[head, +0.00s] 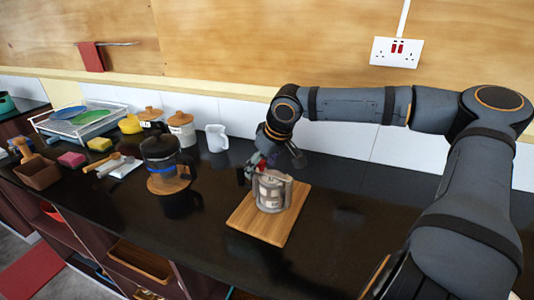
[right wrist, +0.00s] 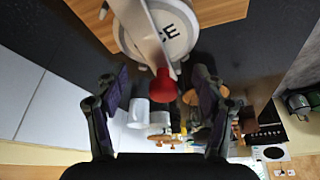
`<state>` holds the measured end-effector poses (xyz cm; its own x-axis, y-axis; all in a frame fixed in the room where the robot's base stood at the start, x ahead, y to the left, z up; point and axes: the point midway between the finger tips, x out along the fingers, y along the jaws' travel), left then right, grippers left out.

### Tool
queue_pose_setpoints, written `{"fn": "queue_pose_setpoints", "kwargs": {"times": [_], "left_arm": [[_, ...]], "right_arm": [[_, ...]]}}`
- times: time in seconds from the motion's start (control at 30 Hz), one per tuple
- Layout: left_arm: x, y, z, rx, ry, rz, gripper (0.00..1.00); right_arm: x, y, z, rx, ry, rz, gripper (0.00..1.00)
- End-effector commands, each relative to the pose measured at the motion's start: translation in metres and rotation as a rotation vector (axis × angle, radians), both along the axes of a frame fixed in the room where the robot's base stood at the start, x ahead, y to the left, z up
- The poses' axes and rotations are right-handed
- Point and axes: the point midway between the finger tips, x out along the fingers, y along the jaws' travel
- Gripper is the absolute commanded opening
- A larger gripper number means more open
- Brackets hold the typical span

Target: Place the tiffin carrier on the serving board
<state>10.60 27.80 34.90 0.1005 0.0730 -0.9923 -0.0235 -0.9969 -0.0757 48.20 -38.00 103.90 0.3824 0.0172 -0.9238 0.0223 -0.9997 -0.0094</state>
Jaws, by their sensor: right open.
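The tiffin carrier (head: 271,192), a pale cylindrical stack in a frame, stands upright on the wooden serving board (head: 248,222) in the head view. In the right wrist view the carrier's lettered lid (right wrist: 178,30) and red handle knob (right wrist: 163,86) show at the top. The open fingers of the right gripper (right wrist: 158,100) are on either side, apart from the knob. The board's edge also shows in the wrist view (right wrist: 55,108). My left gripper is not in view.
A French press (head: 160,150) stands on a round wooden mat to the left. A white jug (head: 216,138), lidded canisters (head: 182,128) and a dish rack (head: 80,122) are farther left. The dark counter (head: 340,205) right of the board is clear. A wall socket (head: 396,52) is behind.

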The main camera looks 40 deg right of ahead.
Motion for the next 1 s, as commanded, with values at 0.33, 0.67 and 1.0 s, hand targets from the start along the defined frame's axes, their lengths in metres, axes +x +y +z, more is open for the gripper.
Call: {"fn": "queue_pose_setpoints", "kwargs": {"times": [0.33,0.67,1.0], "left_arm": [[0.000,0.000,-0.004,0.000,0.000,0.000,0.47],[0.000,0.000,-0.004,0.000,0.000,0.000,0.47],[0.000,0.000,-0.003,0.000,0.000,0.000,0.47]], "right_arm": [[-0.025,-0.001,0.062,-0.002,-0.003,0.001,0.69],[-0.029,-0.001,0.070,0.000,0.001,0.001,0.69],[-0.029,-0.001,0.070,0.000,0.001,0.001,0.69]]}}
